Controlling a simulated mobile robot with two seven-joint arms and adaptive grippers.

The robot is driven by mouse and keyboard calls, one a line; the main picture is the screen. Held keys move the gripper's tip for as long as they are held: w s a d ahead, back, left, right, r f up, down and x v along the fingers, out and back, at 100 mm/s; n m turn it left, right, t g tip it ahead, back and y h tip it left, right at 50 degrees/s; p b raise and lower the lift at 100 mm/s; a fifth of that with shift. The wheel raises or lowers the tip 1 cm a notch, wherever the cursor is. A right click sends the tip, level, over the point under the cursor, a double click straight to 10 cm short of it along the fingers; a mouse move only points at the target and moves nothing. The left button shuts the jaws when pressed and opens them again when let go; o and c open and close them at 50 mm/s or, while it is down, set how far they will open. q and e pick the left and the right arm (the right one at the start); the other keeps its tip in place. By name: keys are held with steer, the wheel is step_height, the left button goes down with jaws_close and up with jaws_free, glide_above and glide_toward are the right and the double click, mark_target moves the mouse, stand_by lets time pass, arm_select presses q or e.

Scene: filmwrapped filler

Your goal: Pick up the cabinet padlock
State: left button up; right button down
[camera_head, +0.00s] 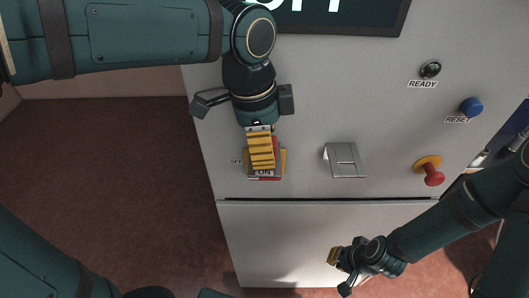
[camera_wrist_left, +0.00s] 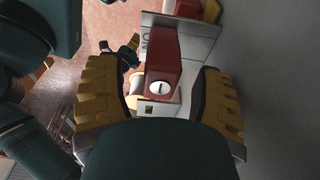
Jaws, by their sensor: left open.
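The red padlock (camera_wrist_left: 164,66) shows in the left wrist view with a round keyhole on its near end. It is at a plate on the cabinet (camera_head: 225,150) front, beside the ON/OFF labels. My left gripper (camera_wrist_left: 163,95) is open, with one yellow finger on each side of the padlock and a gap showing on both sides. In the head view my left gripper (camera_head: 261,148) covers most of the padlock; only a red edge (camera_head: 277,147) shows. My right gripper (camera_head: 336,257) is low in front of the cabinet, away from the padlock; its opening is unclear.
To the right on the cabinet are a metal latch handle (camera_head: 345,160), a red knob (camera_head: 433,177), a blue RESET button (camera_head: 471,106) and a black READY lamp (camera_head: 430,69). A dark display (camera_head: 345,18) is above. Brown floor (camera_head: 110,160) lies open at left.

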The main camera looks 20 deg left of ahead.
arm_select(q)
steer(key=shift+d+f, duration=0.15)
steer(key=shift+f, duration=1.1)
jaws_close()
arm_select(e)
steer(key=shift+f, duration=0.1)
